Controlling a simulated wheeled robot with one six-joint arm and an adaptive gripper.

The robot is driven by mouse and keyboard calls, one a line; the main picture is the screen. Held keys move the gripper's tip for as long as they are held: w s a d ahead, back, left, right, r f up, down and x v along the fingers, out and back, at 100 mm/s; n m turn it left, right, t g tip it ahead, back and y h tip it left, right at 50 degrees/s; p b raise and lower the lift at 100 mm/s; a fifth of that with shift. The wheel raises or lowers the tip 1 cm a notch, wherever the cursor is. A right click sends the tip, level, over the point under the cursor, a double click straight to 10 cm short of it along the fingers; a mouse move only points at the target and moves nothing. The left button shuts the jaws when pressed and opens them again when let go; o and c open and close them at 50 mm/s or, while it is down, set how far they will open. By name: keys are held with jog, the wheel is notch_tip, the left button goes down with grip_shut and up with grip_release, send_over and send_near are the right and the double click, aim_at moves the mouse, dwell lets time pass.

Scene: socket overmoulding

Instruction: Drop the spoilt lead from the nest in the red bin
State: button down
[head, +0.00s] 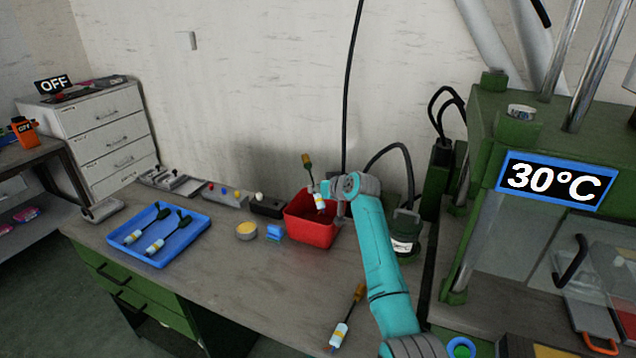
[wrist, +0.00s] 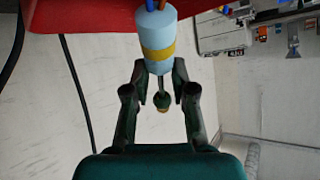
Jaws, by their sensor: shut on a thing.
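My gripper (head: 324,194) is shut on a lead (head: 320,203) and holds it over the red bin (head: 312,232). The lead has a pale blue and white body with a yellow band, and a dark green and brown end pointing up in the head view. In the wrist view the lead (wrist: 157,30) sits between the fingertips of my gripper (wrist: 160,80), and the red bin (wrist: 90,15) fills the top edge. The bin's inside is mostly hidden. I cannot make out the nest, nor any fault on the held lead.
A similar lead (head: 340,334) lies on the bench (head: 250,310) near its front. A blue tray (head: 160,262) with two leads stands at the left. A yellow-topped tub (head: 246,231) and a blue block (head: 275,232) sit left of the bin. A green press (head: 487,130) stands at the right.

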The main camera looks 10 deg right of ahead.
aim_at(318, 198)
jog(key=shift+f, duration=1.9)
jog(key=c, duration=0.9)
grip_release()
jog(key=shift+r, duration=5)
jog(key=shift+f, duration=0.1)
